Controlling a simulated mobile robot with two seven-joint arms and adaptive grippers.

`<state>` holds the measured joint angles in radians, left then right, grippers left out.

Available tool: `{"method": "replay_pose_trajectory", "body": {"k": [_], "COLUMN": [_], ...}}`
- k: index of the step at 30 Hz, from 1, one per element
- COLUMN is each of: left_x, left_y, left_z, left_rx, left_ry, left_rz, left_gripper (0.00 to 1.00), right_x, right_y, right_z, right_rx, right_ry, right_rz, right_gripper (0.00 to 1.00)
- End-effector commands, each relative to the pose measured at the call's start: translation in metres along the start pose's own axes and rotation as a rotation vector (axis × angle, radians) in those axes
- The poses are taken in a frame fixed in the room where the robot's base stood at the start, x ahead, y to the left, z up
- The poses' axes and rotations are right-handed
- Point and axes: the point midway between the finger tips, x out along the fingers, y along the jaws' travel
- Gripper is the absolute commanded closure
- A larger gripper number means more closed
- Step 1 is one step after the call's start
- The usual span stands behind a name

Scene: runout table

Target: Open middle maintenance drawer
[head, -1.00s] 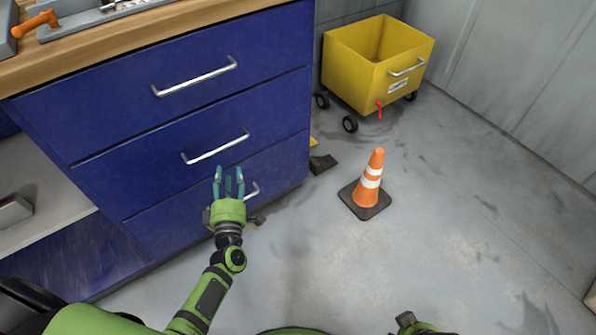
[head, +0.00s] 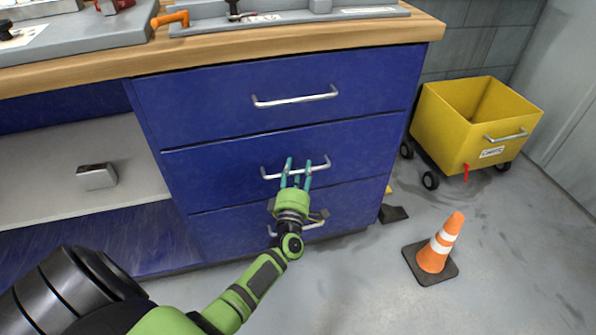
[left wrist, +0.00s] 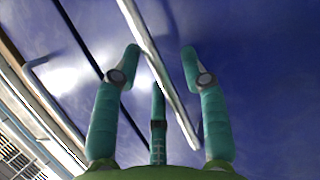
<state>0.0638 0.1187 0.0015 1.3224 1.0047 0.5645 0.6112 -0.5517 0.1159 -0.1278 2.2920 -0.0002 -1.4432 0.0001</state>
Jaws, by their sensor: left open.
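The blue maintenance cabinet has three stacked drawers with silver bar handles. The middle drawer (head: 220,172) is shut, its front flush with the drawers above and below. Its handle (head: 272,176) runs across the front, and a handle bar also crosses the left wrist view (left wrist: 150,50). My left gripper (head: 297,165) is open, its teal fingers in front of the middle handle in the head view. In the left wrist view its fingers (left wrist: 160,55) stand apart with the bar slanting between them. I cannot tell whether they touch it. My right gripper is not in view.
A wooden worktop (head: 240,42) with grey trays and tools covers the cabinet. An open shelf (head: 60,165) holding a small metal box (head: 96,176) is at left. A yellow wheeled bin (head: 460,140) and an orange cone (head: 440,245) stand on the floor at right.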

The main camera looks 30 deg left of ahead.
Motion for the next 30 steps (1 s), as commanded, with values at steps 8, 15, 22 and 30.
{"method": "replay_pose_trajectory", "body": {"k": [8,15,22,30], "left_x": [0.0,-0.007,-0.045,-0.117], "left_y": [0.0,0.001,0.011,0.026], "left_z": [0.0,0.003,0.019,0.048], "left_rx": [0.002,0.001,-0.001,0.0], "left_ry": [0.0,-0.001,-0.002,-0.003], "left_rz": [0.0,-0.002,-0.006,-0.008], "left_gripper": [1.0,1.0,1.0,1.0], "right_x": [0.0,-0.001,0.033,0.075], "right_y": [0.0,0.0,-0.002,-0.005], "right_z": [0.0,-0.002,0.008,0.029], "right_rx": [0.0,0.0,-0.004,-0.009], "right_ry": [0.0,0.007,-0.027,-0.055], "right_rz": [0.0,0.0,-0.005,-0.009], "right_gripper": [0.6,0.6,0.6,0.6]}}
